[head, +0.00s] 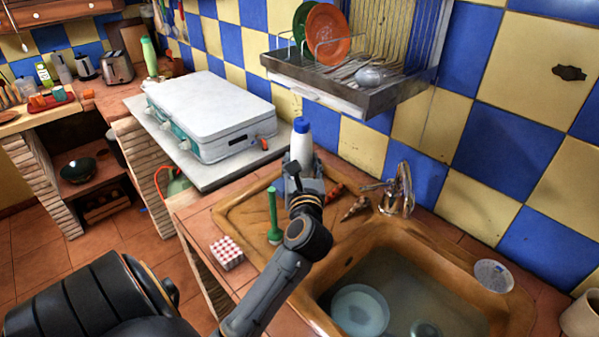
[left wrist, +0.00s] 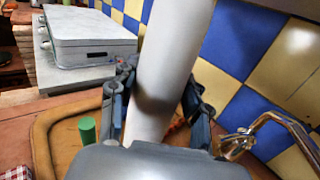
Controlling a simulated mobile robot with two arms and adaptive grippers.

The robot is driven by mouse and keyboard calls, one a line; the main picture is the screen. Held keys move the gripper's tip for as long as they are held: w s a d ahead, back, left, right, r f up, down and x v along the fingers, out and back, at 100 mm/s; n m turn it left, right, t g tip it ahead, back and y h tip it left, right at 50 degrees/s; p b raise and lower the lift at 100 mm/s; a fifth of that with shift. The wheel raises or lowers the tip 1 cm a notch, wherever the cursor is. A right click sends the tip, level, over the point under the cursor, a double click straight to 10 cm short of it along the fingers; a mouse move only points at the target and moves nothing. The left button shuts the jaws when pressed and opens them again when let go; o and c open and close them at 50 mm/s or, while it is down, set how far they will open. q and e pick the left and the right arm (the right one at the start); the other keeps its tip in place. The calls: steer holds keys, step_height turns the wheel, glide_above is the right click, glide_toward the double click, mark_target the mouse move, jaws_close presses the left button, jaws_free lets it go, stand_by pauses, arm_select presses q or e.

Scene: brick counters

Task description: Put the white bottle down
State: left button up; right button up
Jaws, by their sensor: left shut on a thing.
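The white bottle (head: 302,147) has a blue cap and stands upright in the head view, near the back left of the sink surround. My left gripper (head: 303,181) is shut on it, low on its body. In the left wrist view the bottle (left wrist: 172,60) rises between the two fingers of my left gripper (left wrist: 155,105), with a finger on each side. Its base is hidden behind the gripper, so I cannot tell whether it touches the surface. My right gripper is not in view.
A sink (head: 330,300) with dishes lies at the right, with a tap (head: 398,190) behind it. A green upright object (head: 273,215) stands left of my gripper. A white case-like stove (head: 212,112) is at the back left. A dish rack (head: 350,80) hangs above.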

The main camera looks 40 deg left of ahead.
arm_select(q)
steer(key=w+a+f, duration=0.2)
steer(key=w+a, duration=0.1)
steer(key=shift+f, duration=0.4)
step_height(320, 180, down, 7)
steer(key=w+a, duration=0.2)
steer(key=shift+w+a+f, duration=0.2)
steer(key=shift+w+a, duration=0.1)
steer(key=shift+w, duration=0.05)
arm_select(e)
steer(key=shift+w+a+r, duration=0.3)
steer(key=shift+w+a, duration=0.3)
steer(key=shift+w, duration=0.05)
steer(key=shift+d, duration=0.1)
arm_select(q)
steer(key=shift+f, duration=0.15)
steer(key=o, duration=1.1)
steer(key=shift+f, duration=0.1)
steer(key=shift+o, duration=0.2)
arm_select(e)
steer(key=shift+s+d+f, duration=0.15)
